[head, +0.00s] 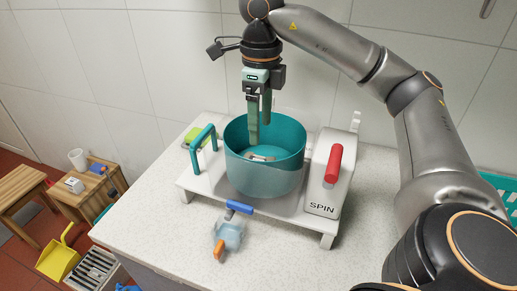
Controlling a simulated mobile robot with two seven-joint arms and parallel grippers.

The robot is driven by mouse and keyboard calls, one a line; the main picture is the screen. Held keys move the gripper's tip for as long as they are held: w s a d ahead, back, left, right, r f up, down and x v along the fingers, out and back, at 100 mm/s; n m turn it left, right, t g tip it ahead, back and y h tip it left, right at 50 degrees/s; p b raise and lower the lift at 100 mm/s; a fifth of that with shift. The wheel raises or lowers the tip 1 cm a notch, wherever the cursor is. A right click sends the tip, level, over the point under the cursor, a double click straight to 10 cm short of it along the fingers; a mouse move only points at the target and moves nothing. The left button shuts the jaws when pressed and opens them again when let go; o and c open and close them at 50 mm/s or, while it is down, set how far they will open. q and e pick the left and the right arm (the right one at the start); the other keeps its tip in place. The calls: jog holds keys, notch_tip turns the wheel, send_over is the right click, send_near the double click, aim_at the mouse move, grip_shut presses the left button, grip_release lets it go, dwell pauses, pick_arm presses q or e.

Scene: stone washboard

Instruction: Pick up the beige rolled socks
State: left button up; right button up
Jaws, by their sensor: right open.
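My right gripper (259,132) points straight down over the teal tub (284,176), with its green fingers apart and the lower finger reaching inside the rim. I see nothing between the fingers. A small pale shape (261,158) shows at the bottom of the tub below the fingers. I cannot tell whether it is the beige rolled socks or part of the tub. No other beige rolled socks can be made out. My left gripper is out of view.
The tub sits on a white stand (211,198) with a teal handle (202,143) and a SPIN box (322,190) with a red handle (333,164).

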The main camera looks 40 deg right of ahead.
aim_at(250, 155)
notch_tip(250, 155, down, 7)
jog(key=b, duration=0.4)
jog(key=shift+f, duration=0.1)
jog(key=shift+w+f, duration=0.1)
jog(key=shift+f, duration=0.4)
jog(key=shift+w+a+f, duration=0.1)
jog(key=shift+f, duration=2)
jog(key=c, duration=1.1)
jog(key=shift+r, duration=0.15)
